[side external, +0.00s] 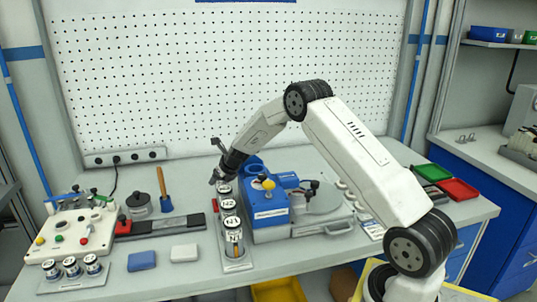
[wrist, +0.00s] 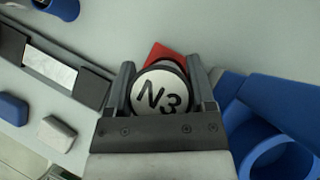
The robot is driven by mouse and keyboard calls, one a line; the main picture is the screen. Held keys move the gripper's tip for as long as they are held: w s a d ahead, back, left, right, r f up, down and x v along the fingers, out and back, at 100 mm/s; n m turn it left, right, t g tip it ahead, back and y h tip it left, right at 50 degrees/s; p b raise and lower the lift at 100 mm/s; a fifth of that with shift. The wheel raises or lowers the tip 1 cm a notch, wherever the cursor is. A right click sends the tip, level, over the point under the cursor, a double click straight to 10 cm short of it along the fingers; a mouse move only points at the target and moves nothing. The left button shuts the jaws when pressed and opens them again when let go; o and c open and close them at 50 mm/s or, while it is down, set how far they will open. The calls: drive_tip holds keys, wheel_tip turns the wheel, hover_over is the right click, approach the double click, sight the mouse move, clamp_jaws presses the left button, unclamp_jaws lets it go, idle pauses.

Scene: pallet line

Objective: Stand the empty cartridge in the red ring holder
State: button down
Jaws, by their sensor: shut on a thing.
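My gripper (side external: 217,178) is at the far end of a row of labelled cartridges in the side view. In the wrist view its two fingers (wrist: 160,68) are shut around the round-topped cartridge marked N3 (wrist: 160,92). That cartridge also shows in the side view (side external: 224,189), behind cartridges N2 (side external: 229,205) and N1 (side external: 232,224). N1 shows a window in its side with something amber inside. A red piece (wrist: 160,52) shows just beyond N3 in the wrist view; I cannot tell whether it is the ring holder. Whether N3 is empty cannot be seen.
A blue machine (side external: 267,215) with a yellow knob stands right beside the row. A cream control panel (side external: 70,232) and several small cartridges (side external: 72,267) are at the left. Blue (side external: 142,261) and white (side external: 184,253) blocks lie in front. Red (side external: 459,189) and green (side external: 433,172) trays are at right.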

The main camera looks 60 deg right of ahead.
drive_tip(key=shift+f, duration=0.1)
unclamp_jaws()
drive_tip(key=shift+v, duration=0.9)
drive_tip(key=v, duration=1)
drive_tip(key=shift+s, duration=0.15)
drive_tip(key=shift+a, duration=0.15)
